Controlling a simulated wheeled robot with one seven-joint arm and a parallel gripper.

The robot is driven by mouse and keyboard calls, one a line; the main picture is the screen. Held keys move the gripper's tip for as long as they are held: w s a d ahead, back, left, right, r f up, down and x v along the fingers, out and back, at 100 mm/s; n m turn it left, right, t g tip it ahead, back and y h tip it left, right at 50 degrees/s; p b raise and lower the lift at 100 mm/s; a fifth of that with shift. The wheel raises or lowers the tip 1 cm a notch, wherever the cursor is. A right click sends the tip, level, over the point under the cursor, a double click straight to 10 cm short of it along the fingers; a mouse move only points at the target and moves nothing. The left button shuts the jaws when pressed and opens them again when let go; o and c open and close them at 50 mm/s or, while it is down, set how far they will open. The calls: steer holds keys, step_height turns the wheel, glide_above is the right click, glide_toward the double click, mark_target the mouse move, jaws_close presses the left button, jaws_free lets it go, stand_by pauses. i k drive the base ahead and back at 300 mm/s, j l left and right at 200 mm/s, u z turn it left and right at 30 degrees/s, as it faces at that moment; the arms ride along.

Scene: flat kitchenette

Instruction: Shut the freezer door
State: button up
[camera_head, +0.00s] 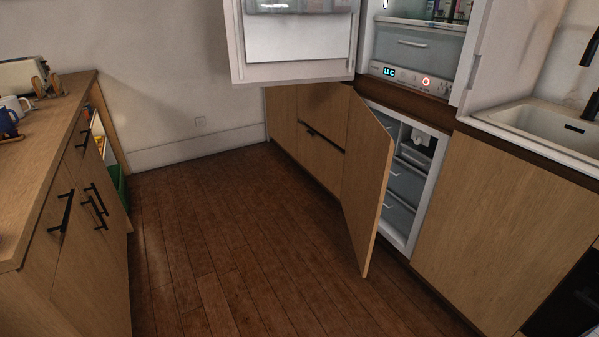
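The freezer (431,153) is the white lower compartment under the fridge, with several grey drawers showing inside. Its wooden door (367,185) stands open, hinged at its left side and swung out into the room over the floor. The freezer's right-hand drawers and white frame are in plain view, while the door hides the left part of the inside. My gripper is not in the view, and no part of my arm shows.
Above, the white fridge door (293,48) also stands open to the left of the fridge (414,45). A sink (547,122) is at the right. A wooden counter (45,128) with black-handled fronts runs along the left. The wooden floor (225,235) between is clear.

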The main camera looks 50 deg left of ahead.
mark_target(369, 149)
steer(key=u, duration=1.05)
steer(key=i+u, duration=0.2)
steer(key=i, duration=2.25)
